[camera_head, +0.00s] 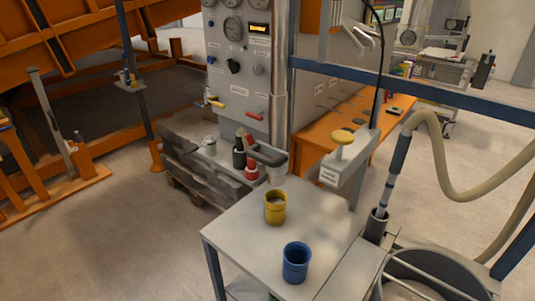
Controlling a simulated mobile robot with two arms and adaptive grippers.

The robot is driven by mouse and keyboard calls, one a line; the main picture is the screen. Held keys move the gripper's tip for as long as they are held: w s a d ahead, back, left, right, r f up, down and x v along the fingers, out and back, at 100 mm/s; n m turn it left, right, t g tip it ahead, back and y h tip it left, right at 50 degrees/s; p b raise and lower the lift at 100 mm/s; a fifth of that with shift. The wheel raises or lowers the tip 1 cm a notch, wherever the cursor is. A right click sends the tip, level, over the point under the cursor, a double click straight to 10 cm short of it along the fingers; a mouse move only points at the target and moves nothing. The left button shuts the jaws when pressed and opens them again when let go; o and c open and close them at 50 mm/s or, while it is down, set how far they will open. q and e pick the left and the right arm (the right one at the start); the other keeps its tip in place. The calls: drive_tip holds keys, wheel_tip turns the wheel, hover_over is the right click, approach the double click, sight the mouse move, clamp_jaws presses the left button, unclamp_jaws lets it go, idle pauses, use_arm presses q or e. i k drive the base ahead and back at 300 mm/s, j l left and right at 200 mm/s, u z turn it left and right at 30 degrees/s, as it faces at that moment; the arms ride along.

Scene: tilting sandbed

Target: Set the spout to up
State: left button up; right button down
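I cannot tell for sure which part is the spout. A grey hooded fitting (352,38) with a label hangs at the top. Neither of my grippers is in view.
A grey table (245,245) holds a yellow cup (275,207) and a blue cup (296,262). A beige hose (450,180) runs to a dark holder (376,225) by a large round bin (435,270). A gauge panel (238,70) stands behind; a blue beam (400,85) crosses at right.

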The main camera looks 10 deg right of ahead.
sight(276, 164)
drive_tip(key=k+l+u, duration=0.7)
drive_tip(key=k+l, duration=0.15)
